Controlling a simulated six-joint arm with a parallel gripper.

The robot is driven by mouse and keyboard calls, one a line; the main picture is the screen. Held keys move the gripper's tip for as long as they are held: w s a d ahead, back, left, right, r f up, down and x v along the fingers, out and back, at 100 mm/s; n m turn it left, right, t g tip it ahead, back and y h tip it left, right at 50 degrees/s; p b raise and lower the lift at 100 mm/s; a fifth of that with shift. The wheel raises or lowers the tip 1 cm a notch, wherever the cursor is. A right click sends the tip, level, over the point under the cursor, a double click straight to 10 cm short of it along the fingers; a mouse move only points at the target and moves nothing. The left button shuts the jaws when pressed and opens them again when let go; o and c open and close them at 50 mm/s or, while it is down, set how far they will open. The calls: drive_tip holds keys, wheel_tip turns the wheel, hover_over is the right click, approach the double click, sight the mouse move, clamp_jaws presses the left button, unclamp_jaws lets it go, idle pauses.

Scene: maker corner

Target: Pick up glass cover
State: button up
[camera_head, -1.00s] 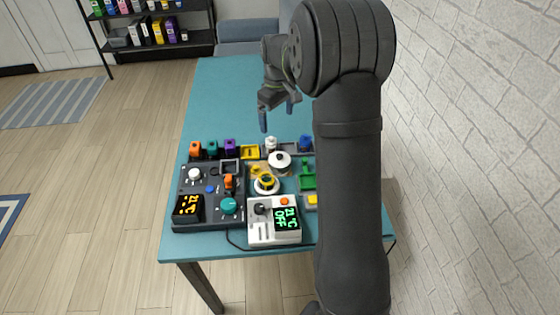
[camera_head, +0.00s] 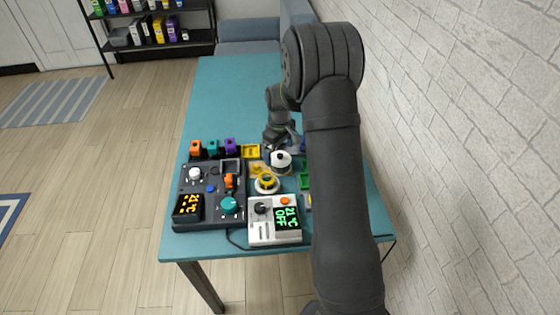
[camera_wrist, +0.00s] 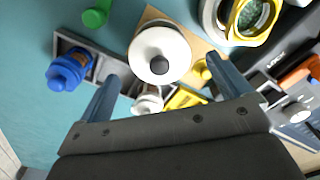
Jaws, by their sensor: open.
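A white round cover with a dark knob (camera_head: 281,159) sits on a small tan board on the teal table; I take it to be the glass cover. In the wrist view the cover (camera_wrist: 160,52) lies between and just beyond my two blue fingertips. My gripper (camera_wrist: 165,72) is open and empty, with the fingers apart on either side of the cover. In the head view my gripper (camera_head: 283,141) is just behind the cover, partly hidden by my arm. I cannot tell its exact height above the cover.
A yellow-rimmed round piece (camera_head: 267,181) stands close in front. A dark control panel (camera_head: 211,202) and a white display box (camera_head: 274,219) stand nearer. A rack with a blue knob piece (camera_wrist: 68,70) and a white piece (camera_wrist: 148,103) is beside. The table's far half (camera_head: 235,90) is clear.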

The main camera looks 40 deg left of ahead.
sight(280, 155)
wheel_tip(280, 155, down, 3)
drive_tip(key=shift+d+f, duration=0.15)
drive_tip(key=shift+f, duration=0.05)
drive_tip(key=shift+c, duration=0.2)
drive_tip(key=c, duration=1)
drive_tip(key=shift+r, duration=0.15)
